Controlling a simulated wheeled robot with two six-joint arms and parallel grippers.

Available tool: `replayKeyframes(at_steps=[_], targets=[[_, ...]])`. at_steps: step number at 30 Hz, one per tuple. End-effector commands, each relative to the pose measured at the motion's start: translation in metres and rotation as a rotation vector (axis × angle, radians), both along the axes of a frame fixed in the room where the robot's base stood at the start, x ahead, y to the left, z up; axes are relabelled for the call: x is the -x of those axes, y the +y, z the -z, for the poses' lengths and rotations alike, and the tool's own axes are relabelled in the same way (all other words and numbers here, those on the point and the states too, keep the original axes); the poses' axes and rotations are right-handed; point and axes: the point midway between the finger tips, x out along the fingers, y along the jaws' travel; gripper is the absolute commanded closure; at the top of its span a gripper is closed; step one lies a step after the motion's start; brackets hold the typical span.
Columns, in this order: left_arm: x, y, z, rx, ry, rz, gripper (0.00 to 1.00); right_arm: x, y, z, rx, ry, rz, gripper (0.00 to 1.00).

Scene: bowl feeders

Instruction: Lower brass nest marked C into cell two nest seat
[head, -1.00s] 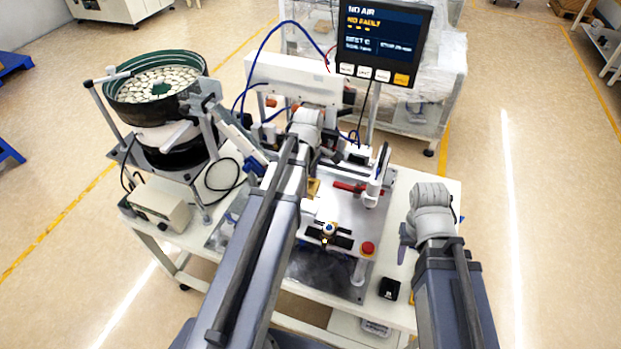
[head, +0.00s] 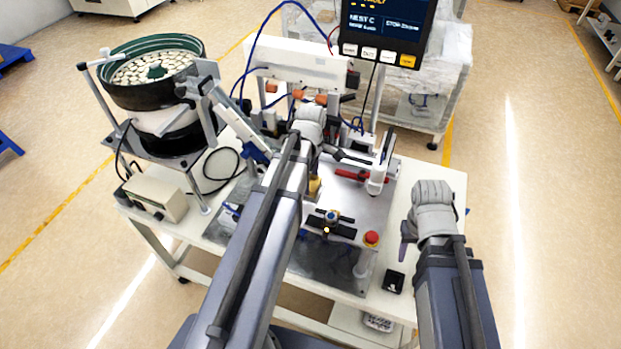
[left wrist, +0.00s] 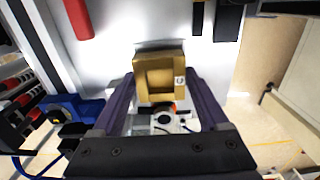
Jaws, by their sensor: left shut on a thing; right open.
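The brass nest (left wrist: 151,62) is a squarish brass block with a square recess and a small white label on its right side, which seems to read C. My left gripper (left wrist: 160,92) is shut on it, with a purple finger at each side. In the head view the nest (head: 315,187) shows as a small brass patch beside my left forearm, which hides most of the left gripper. My right gripper (head: 406,248) is open and empty at the table's right side. I cannot tell which part is the cell two nest seat.
A dark fixture with a round centre (head: 332,220) sits on the grey plate, near a red emergency button (head: 371,239). A red bar (head: 352,175) and white post (head: 377,180) stand behind. A bowl feeder (head: 152,75) is at left, a monitor (head: 388,30) at the back.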

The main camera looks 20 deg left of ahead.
Motion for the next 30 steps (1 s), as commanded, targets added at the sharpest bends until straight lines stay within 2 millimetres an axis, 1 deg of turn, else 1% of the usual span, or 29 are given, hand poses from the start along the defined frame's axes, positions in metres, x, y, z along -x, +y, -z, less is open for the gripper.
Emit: replayKeyframes(at_steps=[13, 30], targets=[[0.0000, 0.0000, 0.0008, 0.000, 0.000, 0.000, 1.00, 0.0001, 0.0000, 0.0008, 0.000, 0.000, 0.000, 0.50], [0.0000, 0.0000, 0.0086, 0.000, 0.000, 0.000, 1.00, 0.0000, 0.0000, 0.0087, 0.000, 0.000, 0.000, 0.50]])
